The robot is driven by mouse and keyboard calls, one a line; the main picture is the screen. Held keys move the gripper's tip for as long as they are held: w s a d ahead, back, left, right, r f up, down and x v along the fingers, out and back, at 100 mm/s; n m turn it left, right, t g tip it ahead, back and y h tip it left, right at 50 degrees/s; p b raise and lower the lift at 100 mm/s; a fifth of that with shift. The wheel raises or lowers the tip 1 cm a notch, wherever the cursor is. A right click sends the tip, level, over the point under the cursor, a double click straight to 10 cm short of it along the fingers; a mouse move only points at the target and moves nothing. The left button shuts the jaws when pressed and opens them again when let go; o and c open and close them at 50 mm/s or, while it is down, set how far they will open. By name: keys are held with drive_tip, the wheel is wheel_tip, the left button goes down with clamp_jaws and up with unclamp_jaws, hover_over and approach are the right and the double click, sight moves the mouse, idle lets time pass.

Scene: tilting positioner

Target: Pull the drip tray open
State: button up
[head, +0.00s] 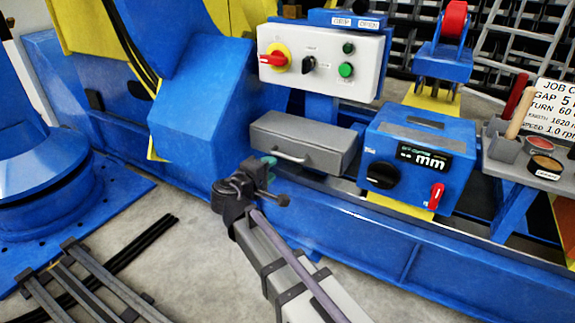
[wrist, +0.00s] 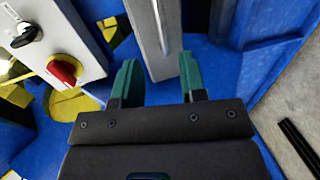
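The drip tray (head: 303,143) is a grey box-like drawer with a light bar handle (head: 290,157) on its front, under the control panel. It looks shut. In the wrist view the tray's grey front (wrist: 150,50) stands ahead of the fingers, with part of the handle (wrist: 160,22) at the top edge. My gripper (head: 268,162) is just in front of and below the handle's left end in the head view. Its two green fingers (wrist: 158,62) are apart in the wrist view, with nothing held between them. I cannot tell whether a finger touches the tray.
The white control panel (head: 320,62), with a red knob and green buttons, is above the tray. A blue box (head: 415,150) with a display and knobs stands close on its right. A blue frame (head: 205,125) is close on the left. The floor (head: 150,225) in front is partly clear.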

sight(286, 158)
drive_tip(key=b+x, duration=0.2)
drive_tip(key=x, duration=0.8)
drive_tip(key=shift+w+d+f, duration=0.1)
drive_tip(key=shift+w+d, duration=0.1)
drive_tip(key=shift+w, duration=0.1)
clamp_jaws()
